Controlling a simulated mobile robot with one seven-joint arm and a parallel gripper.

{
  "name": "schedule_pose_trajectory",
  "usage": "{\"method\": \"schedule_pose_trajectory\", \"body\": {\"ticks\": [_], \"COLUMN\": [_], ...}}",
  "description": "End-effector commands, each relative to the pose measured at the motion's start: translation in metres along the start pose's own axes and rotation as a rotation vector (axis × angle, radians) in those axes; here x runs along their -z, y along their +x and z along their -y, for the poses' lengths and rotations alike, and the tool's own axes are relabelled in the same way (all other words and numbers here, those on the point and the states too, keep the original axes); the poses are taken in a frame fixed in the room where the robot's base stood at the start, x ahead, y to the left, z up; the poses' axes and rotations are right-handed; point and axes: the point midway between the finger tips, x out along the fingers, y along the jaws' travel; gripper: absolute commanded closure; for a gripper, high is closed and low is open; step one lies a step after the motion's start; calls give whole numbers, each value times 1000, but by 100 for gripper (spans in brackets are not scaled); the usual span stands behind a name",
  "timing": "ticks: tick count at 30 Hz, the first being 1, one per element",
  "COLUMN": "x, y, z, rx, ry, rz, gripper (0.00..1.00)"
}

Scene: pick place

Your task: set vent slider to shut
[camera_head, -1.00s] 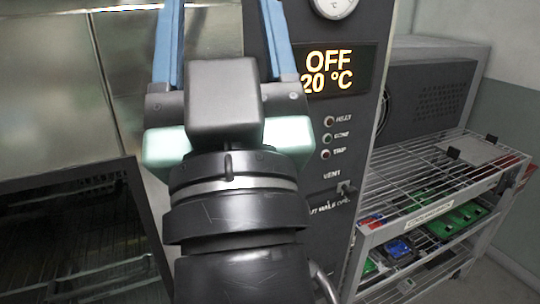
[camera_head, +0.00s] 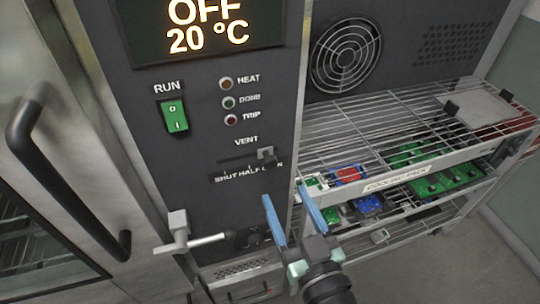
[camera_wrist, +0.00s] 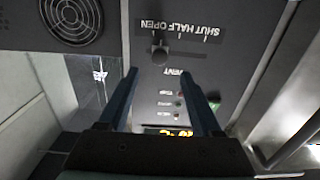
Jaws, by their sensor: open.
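The vent slider is a small knob (camera_head: 266,153) in a horizontal slot on the dark control panel (camera_head: 205,85). It sits at the right end of the slot, above the OPEN end of the SHUT HALF OPEN label (camera_head: 246,172). My gripper (camera_head: 286,197) is open and empty, with blue fingers, below and right of the knob in the head view. In the wrist view the panel appears upside down. There the knob (camera_wrist: 160,55) lies just beyond and between the fingertips (camera_wrist: 160,72); contact cannot be told.
A lever handle (camera_head: 190,240) sticks out low on the panel. A dark door handle (camera_head: 65,185) is at the left. A wire cooling rack (camera_head: 420,180) with green, blue and red items stands at the right. A green RUN switch (camera_head: 174,116) is above left of the slot.

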Motion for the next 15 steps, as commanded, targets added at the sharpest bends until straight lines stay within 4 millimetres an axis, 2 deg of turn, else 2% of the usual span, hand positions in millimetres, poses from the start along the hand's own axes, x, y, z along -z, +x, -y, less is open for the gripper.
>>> {"method": "schedule_pose_trajectory", "body": {"ticks": [3, 9, 15], "x": [6, 5, 3], "y": [26, 64, 88], "z": [1, 0, 0], "rx": [3, 2, 1], "ry": [2, 1, 1], "rz": [-2, -2, -1], "gripper": [34, 34, 34]}}
